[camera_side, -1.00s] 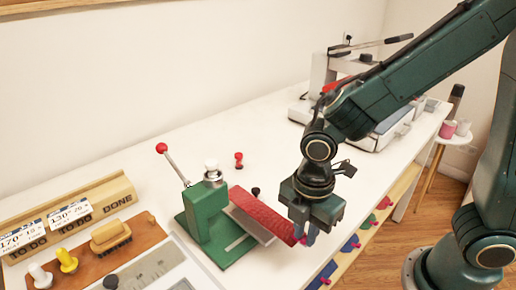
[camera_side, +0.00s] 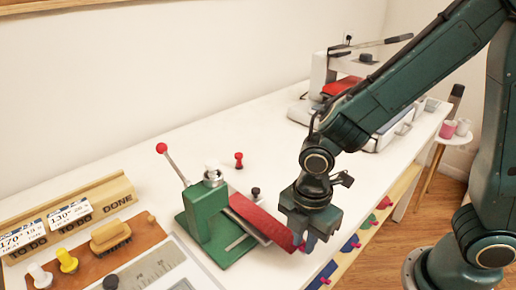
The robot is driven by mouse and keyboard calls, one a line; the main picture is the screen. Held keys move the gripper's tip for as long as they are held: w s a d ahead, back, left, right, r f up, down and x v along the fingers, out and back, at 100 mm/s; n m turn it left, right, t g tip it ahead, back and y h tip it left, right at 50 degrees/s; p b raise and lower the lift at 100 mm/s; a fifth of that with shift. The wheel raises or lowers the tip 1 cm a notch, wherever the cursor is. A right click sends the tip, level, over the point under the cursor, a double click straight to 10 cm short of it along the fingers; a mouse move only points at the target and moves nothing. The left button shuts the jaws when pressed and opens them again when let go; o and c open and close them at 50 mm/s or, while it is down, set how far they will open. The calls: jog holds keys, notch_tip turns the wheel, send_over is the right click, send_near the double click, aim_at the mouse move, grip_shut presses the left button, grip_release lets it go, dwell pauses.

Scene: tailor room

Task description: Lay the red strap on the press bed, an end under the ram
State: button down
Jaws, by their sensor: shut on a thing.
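The red strap (camera_side: 262,220) slopes from beside the green press's upright to my gripper. Its left part lies over the press bed, and its left end meets the upright near the ram. I cannot tell whether that end is under the ram. The green press (camera_side: 207,215) stands at the table's front, with a red-knobbed lever (camera_side: 174,167) and a white knob on top. My gripper (camera_side: 306,240) points down at the right of the press and is shut on the strap's right end. Its fingers partly hide that end.
A red peg (camera_side: 238,160) stands behind the press, and a black knob (camera_side: 255,193) is close behind the strap. A brush (camera_side: 110,236) on a brown board and a wooden card rack (camera_side: 90,203) are at the left. A heat press (camera_side: 350,85) stands at the back right.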

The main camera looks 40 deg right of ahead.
jog(key=shift+f, duration=0.5)
dwell(0.7)
jog(key=c, duration=1.3)
grip_release()
notch_tip(320, 180, up, 14)
jog(key=shift+f, duration=0.1)
jog(key=shift+d, duration=0.1)
jog(key=s+d+r+m+t, duration=0.1)
jog(key=s+d+m+t, duration=0.1)
jog(key=d+m, duration=0.2)
jog(key=s+d+r+m+t, duration=0.1)
jog(key=s+d+r+m, duration=0.1)
jog(key=d+m, duration=0.3)
jog(key=s+d+r+m+t, duration=0.2)
jog(key=s+d+m, duration=0.1)
jog(key=m, duration=0.6)
jog(key=shift+s+d+r+t, duration=0.1)
jog(key=shift+s+d+t, duration=0.1)
jog(key=shift+d, duration=0.25)
jog(key=shift+s+d+r+t, duration=0.1)
jog(key=shift+s+d, duration=0.05)
jog(key=shift+d, duration=0.25)
